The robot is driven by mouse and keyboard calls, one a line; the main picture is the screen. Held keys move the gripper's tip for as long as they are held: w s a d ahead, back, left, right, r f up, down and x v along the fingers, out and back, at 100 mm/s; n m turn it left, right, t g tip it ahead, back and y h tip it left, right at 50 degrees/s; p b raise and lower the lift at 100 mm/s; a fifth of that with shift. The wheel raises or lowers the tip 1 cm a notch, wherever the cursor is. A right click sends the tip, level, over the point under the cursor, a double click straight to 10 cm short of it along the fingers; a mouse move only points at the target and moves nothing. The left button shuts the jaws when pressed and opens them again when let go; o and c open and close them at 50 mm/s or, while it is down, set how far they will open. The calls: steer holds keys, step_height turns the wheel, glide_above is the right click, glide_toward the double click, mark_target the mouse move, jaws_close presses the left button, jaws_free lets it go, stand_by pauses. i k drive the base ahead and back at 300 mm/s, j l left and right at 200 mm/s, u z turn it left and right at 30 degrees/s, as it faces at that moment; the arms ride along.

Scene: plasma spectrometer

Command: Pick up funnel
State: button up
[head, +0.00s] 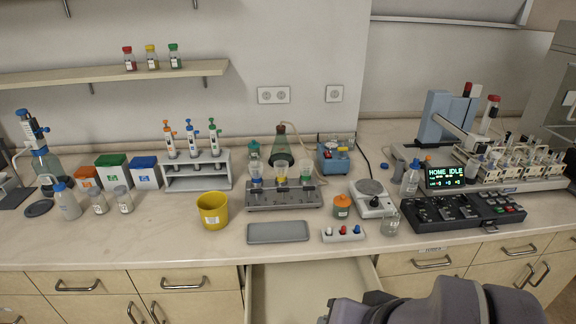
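Three small translucent cups that look like funnels stand in a row on a grey metal rack (284,201) at the middle of the bench. The left funnel (256,170) has blue below it, the middle funnel (281,168) has yellow, and the right funnel (305,169) has green. They appear upright and seated in the rack. Grey-purple links of my arm show at the bottom right, in front of the bench. My gripper's fingers cannot be seen, and nothing touches the funnels.
A yellow bucket (213,210) stands left of the rack. A grey tray (277,232) lies in front of it, and a flask (282,143) stands behind. A balance (372,198) and an orange-lidded jar (342,206) are to its right. An open drawer (310,290) juts out below.

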mark_target(256, 174)
steer(key=k, duration=0.35)
steer(key=i+j+z, duration=0.15)
steer(key=j, duration=1.55)
steer(key=i+j, duration=0.2)
steer(key=i, duration=0.3)
steer(key=i+j+z, duration=0.15)
steer(key=i, duration=0.35)
steer(key=i+j, duration=0.25)
steer(key=i, duration=0.2)
steer(key=i+z, duration=0.05)
